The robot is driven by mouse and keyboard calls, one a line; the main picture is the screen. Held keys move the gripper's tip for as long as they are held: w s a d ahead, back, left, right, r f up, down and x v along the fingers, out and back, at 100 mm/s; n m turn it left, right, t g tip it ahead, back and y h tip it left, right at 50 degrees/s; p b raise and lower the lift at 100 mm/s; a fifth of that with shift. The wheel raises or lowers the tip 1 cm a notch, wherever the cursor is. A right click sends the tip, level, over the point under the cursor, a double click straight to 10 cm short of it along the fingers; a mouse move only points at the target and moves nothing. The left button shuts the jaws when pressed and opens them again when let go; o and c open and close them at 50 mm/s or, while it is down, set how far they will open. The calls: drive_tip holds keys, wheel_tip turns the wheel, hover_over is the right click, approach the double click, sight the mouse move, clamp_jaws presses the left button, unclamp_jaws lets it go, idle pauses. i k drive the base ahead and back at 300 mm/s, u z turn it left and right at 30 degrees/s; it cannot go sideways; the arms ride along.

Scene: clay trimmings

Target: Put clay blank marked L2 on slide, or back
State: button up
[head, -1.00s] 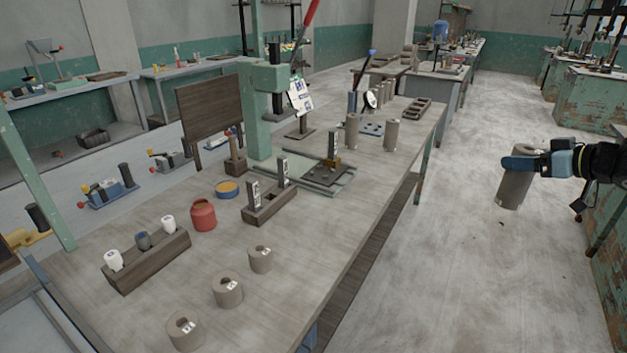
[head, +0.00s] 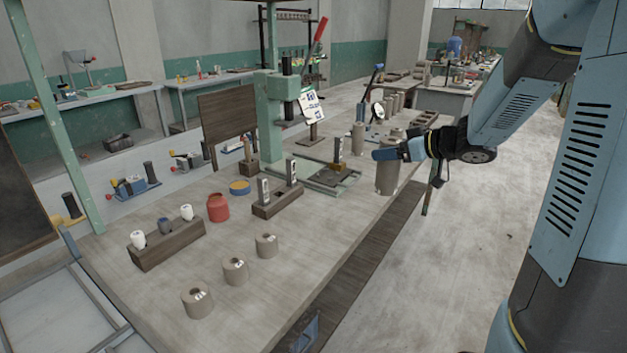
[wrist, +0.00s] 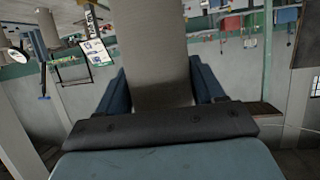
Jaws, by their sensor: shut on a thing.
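My gripper (head: 386,153) is shut on a tall grey-brown clay blank (head: 387,181), held about upright by the bench's right edge. In the wrist view the blank (wrist: 160,60) stands between the two blue fingers; no mark can be read on it. A green press (head: 270,115) with a red-handled lever stands on the bench, left of my gripper. At its foot is a dark slide plate (head: 332,180) on a green base, with a small upright block on it. Another tall clay cylinder (head: 358,138) stands behind, and one more is partly hidden behind my gripper.
Three short holed clay pieces (head: 235,271) with tags stand along the bench front. A wooden rack (head: 168,246) with three small bottles, a red jar (head: 218,208), a blue-and-yellow tin (head: 240,187) and a two-post wooden block (head: 277,204) stand to the left. The right front bench top is clear.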

sight(328, 175)
drive_tip(key=u, duration=0.2)
drive_tip(key=i, duration=1)
drive_tip(key=z, duration=0.25)
